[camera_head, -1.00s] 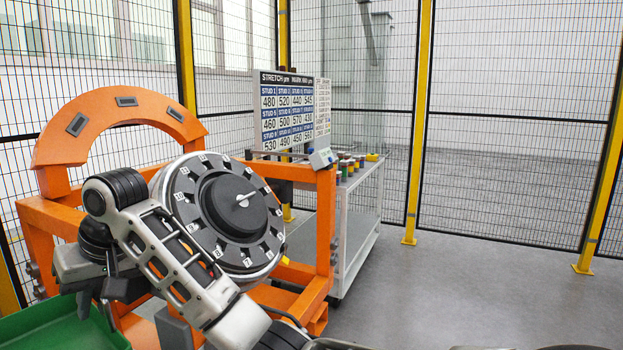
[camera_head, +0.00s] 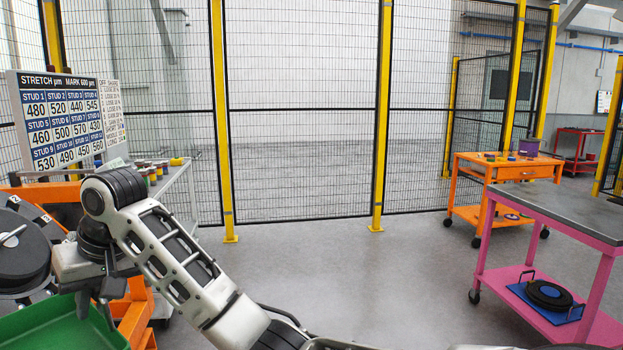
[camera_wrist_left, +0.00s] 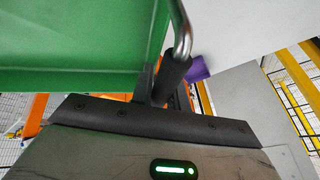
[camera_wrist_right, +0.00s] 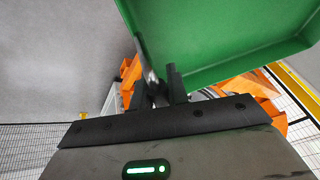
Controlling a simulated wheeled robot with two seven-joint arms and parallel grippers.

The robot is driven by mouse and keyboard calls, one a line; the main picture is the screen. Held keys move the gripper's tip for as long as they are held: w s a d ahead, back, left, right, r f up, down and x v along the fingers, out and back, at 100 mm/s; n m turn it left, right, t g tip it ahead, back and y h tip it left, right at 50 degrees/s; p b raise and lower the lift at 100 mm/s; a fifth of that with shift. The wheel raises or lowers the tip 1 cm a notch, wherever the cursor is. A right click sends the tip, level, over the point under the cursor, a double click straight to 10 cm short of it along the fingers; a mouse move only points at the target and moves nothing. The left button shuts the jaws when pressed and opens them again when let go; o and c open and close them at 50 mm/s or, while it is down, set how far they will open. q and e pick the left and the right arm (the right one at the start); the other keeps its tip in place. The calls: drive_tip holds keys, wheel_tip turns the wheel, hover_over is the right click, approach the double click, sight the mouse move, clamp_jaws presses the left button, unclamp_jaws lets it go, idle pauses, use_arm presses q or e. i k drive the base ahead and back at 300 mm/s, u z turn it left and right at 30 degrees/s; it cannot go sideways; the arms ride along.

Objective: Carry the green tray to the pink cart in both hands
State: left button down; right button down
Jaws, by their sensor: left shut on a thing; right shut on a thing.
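The green tray (camera_head: 60,328) is at the lower left of the head view, mostly cut off by the frame. My right gripper (camera_head: 106,303) is shut on the tray's right end. In the right wrist view the tray (camera_wrist_right: 225,45) is above the right gripper (camera_wrist_right: 163,92). In the left wrist view the left gripper (camera_wrist_left: 165,85) is shut on a metal handle at the tray's other end (camera_wrist_left: 75,55). My left gripper is out of the head view. The pink cart (camera_head: 560,215) stands at the right, with a grey top and a lower shelf.
A white trolley (camera_head: 180,180), the orange stand (camera_head: 135,315) and a lettered board (camera_head: 68,118) are at left. Grey floor (camera_head: 340,265) between is clear.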

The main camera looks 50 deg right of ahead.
sight(575, 204)
drive_tip(key=z, duration=2.65)
drive_tip(key=i, duration=5.55)
drive_tip(key=z, duration=1.85)
